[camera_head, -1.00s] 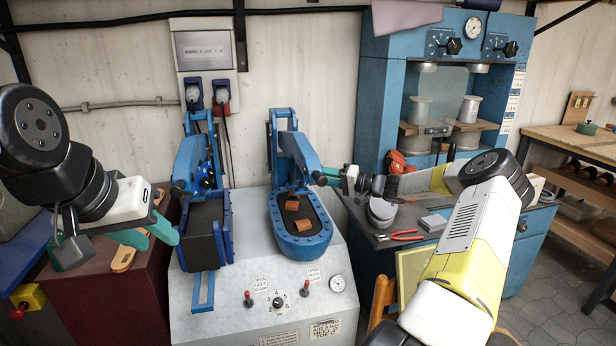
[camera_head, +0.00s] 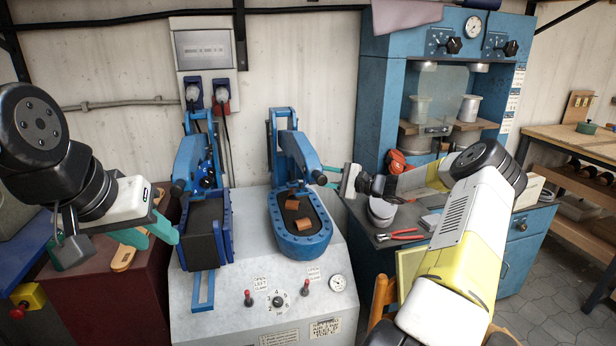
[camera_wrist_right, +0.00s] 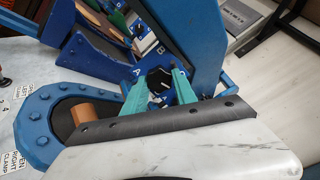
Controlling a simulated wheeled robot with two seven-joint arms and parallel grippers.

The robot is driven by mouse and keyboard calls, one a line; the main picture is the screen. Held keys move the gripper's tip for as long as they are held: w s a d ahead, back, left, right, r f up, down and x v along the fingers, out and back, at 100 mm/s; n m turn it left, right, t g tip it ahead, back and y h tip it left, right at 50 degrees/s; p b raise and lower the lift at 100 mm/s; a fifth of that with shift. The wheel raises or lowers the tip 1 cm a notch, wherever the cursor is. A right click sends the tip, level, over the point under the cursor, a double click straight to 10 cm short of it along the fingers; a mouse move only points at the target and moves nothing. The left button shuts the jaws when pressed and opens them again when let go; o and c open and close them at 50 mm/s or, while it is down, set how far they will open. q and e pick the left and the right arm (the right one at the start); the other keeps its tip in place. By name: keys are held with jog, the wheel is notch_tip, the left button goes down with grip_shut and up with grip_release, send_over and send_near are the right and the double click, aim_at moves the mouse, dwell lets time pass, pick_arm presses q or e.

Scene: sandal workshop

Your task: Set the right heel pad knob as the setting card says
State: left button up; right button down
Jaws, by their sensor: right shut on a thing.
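The right heel pad knob (camera_wrist_right: 158,80) is black and sits on a small panel behind the right press arm in the right wrist view. My right gripper (camera_wrist_right: 161,77) has its teal fingers shut on the knob from both sides. In the head view my right gripper (camera_head: 322,176) reaches in beside the right blue clamp (camera_head: 297,152), which hides the knob there. The knob's pointer is too small to read. My left gripper (camera_head: 163,244) is open and empty, left of the left clamp (camera_head: 205,228). I cannot make out a readable setting card.
The grey machine top (camera_head: 250,255) carries red toggle levers (camera_head: 249,297) and a dial (camera_head: 278,301).

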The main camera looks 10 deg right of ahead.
jog(key=m, duration=1.2)
jog(key=shift+s+f+m, duration=0.1)
jog(key=shift+f+m, duration=0.05)
jog(key=shift+m, duration=0.15)
dwell(0.4)
jog(key=c, duration=1)
grip_release()
jog(key=v, duration=0.7)
jog(key=shift+s+d, duration=0.2)
jog(key=shift+s, duration=0.1)
